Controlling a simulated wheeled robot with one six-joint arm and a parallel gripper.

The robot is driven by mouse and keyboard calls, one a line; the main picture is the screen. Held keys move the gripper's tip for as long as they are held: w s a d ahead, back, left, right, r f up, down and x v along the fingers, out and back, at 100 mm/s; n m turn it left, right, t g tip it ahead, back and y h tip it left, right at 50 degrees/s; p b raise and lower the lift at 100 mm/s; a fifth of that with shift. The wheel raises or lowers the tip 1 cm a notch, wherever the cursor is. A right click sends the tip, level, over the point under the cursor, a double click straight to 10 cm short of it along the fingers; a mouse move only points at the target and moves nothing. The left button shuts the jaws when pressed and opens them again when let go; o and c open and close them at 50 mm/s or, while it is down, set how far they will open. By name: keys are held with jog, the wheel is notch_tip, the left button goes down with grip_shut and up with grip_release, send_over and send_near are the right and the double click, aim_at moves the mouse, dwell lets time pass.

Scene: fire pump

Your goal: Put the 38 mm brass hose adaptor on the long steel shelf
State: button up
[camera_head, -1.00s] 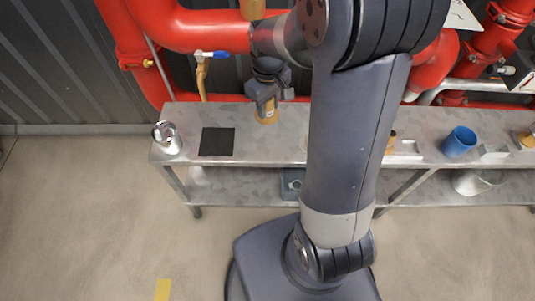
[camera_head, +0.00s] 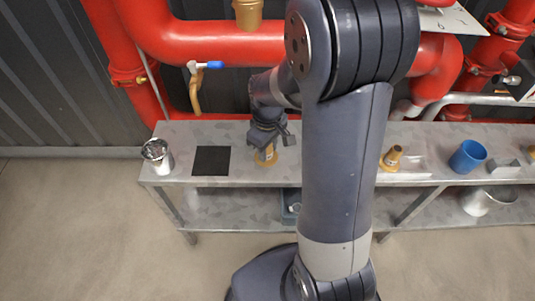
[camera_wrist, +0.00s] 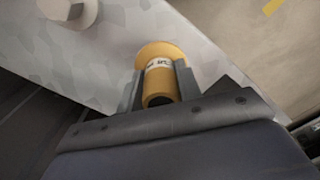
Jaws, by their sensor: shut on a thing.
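My gripper (camera_head: 267,146) is shut on a brass hose adaptor (camera_head: 266,158), low over the long steel shelf (camera_head: 325,170), right of the black mat. In the wrist view the adaptor (camera_wrist: 160,75) sits between the two fingers (camera_wrist: 161,88), its wide flange away from me and a pale label band around its body. The label is too small to read. The flange looks at or very near the shelf top; I cannot tell whether it touches. A second brass fitting (camera_head: 393,157) stands on the shelf right of my arm.
A black square mat (camera_head: 211,160) and a shiny metal cup (camera_head: 157,155) are on the shelf's left. A blue cup (camera_head: 467,157) is at the right. A bin (camera_head: 291,206) is on the lower level.

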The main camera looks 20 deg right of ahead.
jog(key=shift+f, duration=1.1)
jog(key=shift+f+b, duration=0.2)
jog(key=shift+b, duration=0.1)
jog(key=o, duration=1.1)
jog(key=shift+c, duration=0.2)
notch_tip(320, 180, up, 12)
jog(key=p, duration=0.3)
jog(key=shift+r, duration=0.25)
